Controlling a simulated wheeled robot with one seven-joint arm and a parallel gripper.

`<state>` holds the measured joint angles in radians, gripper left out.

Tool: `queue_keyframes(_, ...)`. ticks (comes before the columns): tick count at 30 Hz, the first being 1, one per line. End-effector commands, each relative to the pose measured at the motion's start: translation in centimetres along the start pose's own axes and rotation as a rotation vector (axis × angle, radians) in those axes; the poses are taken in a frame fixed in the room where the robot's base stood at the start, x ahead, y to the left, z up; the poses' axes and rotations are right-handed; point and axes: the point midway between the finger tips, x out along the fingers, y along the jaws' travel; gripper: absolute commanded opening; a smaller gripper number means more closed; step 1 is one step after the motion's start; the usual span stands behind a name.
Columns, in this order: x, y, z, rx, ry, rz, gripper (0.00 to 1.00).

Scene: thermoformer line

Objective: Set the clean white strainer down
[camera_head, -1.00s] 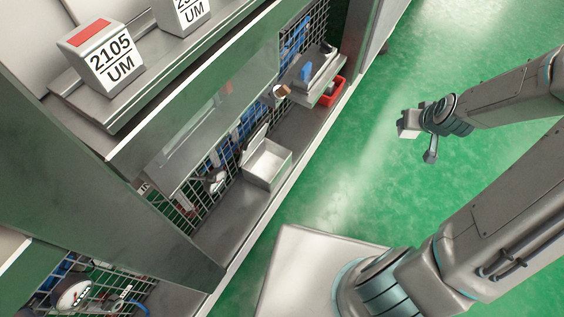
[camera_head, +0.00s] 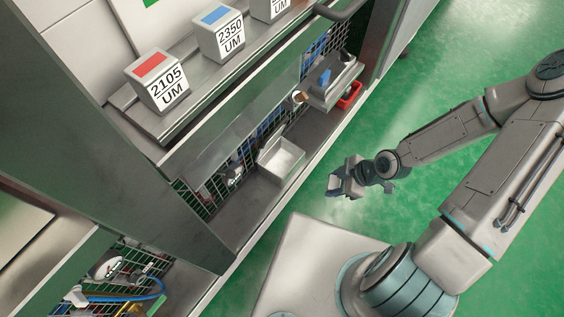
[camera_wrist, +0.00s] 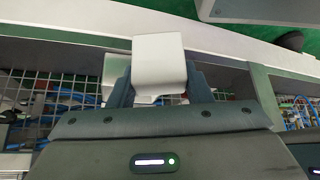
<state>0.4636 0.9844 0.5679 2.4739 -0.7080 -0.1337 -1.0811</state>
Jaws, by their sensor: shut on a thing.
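My gripper (camera_head: 340,184) is out over the green floor, in front of the lower shelf in the head view. In the wrist view my gripper (camera_wrist: 160,88) is shut on a plain white piece (camera_wrist: 160,62), taken to be the white strainer. The piece sits between the two dark fingers and sticks out beyond them. Only its smooth white outer face shows, so any mesh is hidden. In the head view the piece is too small to make out clearly. It is apart from the shelf.
A lower metal shelf (camera_head: 236,206) holds an open white box (camera_head: 283,174). Labelled blocks, red (camera_head: 156,84) and blue (camera_head: 217,36), stand on the upper ledge. A grey tray (camera_head: 336,88) and a red bin (camera_head: 349,96) are farther along. Upright posts flank the shelf.

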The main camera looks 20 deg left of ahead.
Motion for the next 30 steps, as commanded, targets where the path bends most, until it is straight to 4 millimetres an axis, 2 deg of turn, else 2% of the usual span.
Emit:
queue_keyframes(15,6.9,5.1,-10.3,-0.005,0.002,0.002,0.23)
queue_keyframes(22,9.4,7.2,-14.3,-0.003,0.001,0.003,0.23)
queue_keyframes(23,9.6,7.3,-14.7,-0.003,0.001,0.001,0.23)
queue_keyframes(25,10.5,7.3,-13.9,0.004,-0.001,0.000,0.23)
queue_keyframes(30,11.2,7.3,-13.4,0.003,0.000,0.001,0.23)
